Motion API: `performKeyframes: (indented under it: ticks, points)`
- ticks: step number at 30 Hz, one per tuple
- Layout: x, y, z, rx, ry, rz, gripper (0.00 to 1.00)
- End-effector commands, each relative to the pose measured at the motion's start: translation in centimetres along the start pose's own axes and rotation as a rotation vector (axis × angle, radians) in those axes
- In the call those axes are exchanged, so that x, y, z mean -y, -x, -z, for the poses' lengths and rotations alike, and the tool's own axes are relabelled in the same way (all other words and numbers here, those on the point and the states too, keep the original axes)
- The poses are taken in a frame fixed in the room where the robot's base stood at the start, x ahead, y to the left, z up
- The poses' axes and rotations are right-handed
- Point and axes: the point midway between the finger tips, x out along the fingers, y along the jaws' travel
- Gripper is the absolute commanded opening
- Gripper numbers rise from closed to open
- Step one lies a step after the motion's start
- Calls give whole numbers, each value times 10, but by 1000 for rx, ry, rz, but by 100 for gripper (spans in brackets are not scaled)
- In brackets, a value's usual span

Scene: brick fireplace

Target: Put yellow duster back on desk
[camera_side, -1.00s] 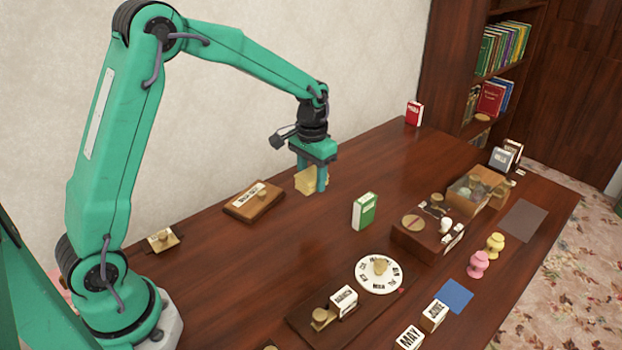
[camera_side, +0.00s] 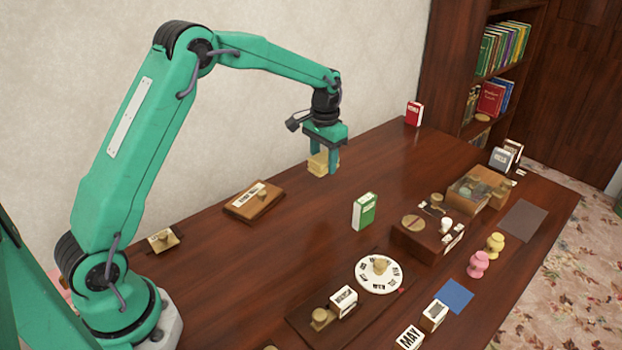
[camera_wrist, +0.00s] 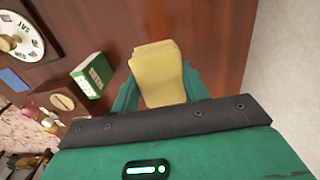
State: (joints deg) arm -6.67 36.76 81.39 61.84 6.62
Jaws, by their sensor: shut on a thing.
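The yellow duster (camera_side: 318,164) is a folded pale yellow cloth between the fingers of my gripper (camera_side: 325,166). In the wrist view the yellow duster (camera_wrist: 158,72) lies between the two green fingers of my gripper (camera_wrist: 160,95), which is shut on it. In the side view it hangs near the back edge of the dark wooden desk (camera_side: 300,240), close to the wall. I cannot tell whether its underside touches the desk.
A green and white box (camera_side: 364,211) stands to the right, nearer the camera. A wooden block with a label (camera_side: 253,202) lies to the left. A white dial (camera_side: 378,272) and several small boxes fill the front. The desk around the duster is bare.

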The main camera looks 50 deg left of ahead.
Motion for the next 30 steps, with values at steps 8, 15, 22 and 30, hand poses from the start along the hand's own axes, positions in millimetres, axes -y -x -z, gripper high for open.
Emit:
performKeyframes:
  ticks: [8,15,22,30]
  points:
    - [41,-26,10,1,3,0,23]
    - [78,-49,20,1,3,0,23]
    - [99,-62,26,0,0,0,23]
    - [101,-64,26,0,-1,0,23]
